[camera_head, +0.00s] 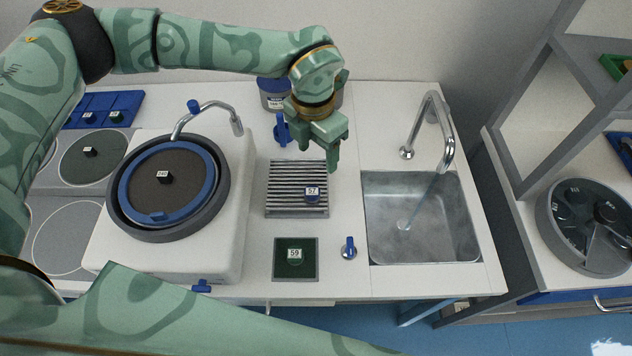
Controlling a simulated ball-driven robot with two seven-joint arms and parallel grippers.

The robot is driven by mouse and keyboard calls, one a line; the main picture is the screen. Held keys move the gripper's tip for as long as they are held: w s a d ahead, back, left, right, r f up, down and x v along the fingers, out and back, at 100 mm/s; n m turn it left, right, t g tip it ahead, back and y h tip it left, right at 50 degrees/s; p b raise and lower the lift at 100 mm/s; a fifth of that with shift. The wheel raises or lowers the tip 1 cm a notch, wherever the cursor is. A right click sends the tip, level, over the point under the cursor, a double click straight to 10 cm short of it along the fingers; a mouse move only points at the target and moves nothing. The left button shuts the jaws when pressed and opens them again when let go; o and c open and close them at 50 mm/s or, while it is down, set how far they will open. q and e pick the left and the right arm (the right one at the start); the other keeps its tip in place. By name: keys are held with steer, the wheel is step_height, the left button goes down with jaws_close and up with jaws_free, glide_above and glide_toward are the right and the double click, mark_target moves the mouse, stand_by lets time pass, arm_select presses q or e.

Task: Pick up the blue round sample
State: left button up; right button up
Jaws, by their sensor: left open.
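The blue round sample (312,193), with a white label reading 57, lies on the front right part of a ribbed grey rack (283,184). My left gripper (319,156) is open and points down. It is above the back right of the rack, a little behind the sample and apart from it. Nothing shows between its fingers. My right gripper is not in view.
A grinding wheel with a blue ring (126,198) and a bent tap stands left. A dark green square pad (281,272) with a sample labelled 59 is in front. A steel sink (389,246) with running water is right. A blue-capped knob (349,249) stands between pad and sink.

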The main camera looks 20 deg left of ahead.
arm_select(q)
steer(key=a, duration=0.1)
steer(key=b, duration=0.2)
glide_above(312, 191)
steer(key=shift+y, duration=0.3)
step_height(312, 191, down, 10)
steer(key=shift+r, duration=0.15)
step_height(312, 191, down, 6)
steer(key=shift+f+b, duration=0.15)
steer(key=shift+b, duration=0.35)
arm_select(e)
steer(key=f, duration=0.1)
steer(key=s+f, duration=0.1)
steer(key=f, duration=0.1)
arm_select(q)
jaws_close()
